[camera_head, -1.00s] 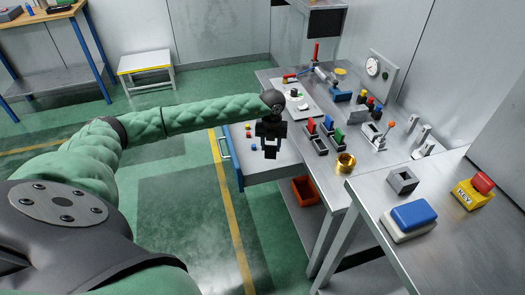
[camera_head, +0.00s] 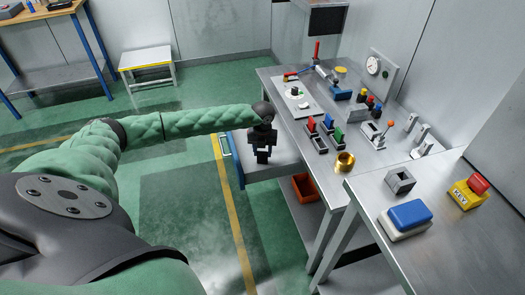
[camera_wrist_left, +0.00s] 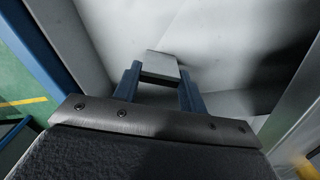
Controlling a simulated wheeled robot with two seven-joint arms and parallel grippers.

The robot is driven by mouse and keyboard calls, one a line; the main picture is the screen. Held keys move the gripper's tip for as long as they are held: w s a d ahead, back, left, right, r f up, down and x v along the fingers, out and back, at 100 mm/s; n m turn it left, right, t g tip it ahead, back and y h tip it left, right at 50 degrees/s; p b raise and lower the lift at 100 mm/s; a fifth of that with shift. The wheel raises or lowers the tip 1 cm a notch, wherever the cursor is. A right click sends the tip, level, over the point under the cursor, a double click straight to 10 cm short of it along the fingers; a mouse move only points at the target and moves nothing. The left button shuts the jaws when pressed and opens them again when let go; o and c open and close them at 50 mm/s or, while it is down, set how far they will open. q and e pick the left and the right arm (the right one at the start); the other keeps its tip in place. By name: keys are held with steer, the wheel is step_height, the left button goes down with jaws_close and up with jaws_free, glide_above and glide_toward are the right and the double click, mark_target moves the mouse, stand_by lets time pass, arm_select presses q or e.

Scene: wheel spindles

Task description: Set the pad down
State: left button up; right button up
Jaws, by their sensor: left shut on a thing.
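My left gripper (camera_head: 263,158) reaches down over the open drawer (camera_head: 285,171) at the left side of the steel table. In the left wrist view its two blue fingers (camera_wrist_left: 160,74) are shut on a small flat light-grey pad (camera_wrist_left: 163,63) with a dark near edge. The pad is over the drawer's grey floor (camera_wrist_left: 225,30); I cannot tell whether it touches. In the head view the pad cannot be made out. My right gripper is not in view.
The drawer's blue side (camera_wrist_left: 35,45) runs along the left of the wrist view. The steel table (camera_head: 320,170) carries coloured switches, a brass ring (camera_head: 345,162) and a gauge (camera_head: 373,66). An orange bin (camera_head: 304,188) is below. A second table holds a blue-topped block (camera_head: 408,216).

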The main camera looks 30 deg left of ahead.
mark_target(263, 152)
arm_select(q)
steer(key=shift+f, duration=0.1)
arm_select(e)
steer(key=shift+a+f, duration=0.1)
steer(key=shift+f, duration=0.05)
arm_select(q)
steer(key=o, duration=1)
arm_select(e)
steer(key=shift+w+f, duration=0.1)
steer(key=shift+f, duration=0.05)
arm_select(q)
steer(key=shift+r, duration=0.25)
step_height(263, 152, up, 12)
steer(key=shift+f+b, duration=0.1)
steer(key=shift+b, duration=1.15)
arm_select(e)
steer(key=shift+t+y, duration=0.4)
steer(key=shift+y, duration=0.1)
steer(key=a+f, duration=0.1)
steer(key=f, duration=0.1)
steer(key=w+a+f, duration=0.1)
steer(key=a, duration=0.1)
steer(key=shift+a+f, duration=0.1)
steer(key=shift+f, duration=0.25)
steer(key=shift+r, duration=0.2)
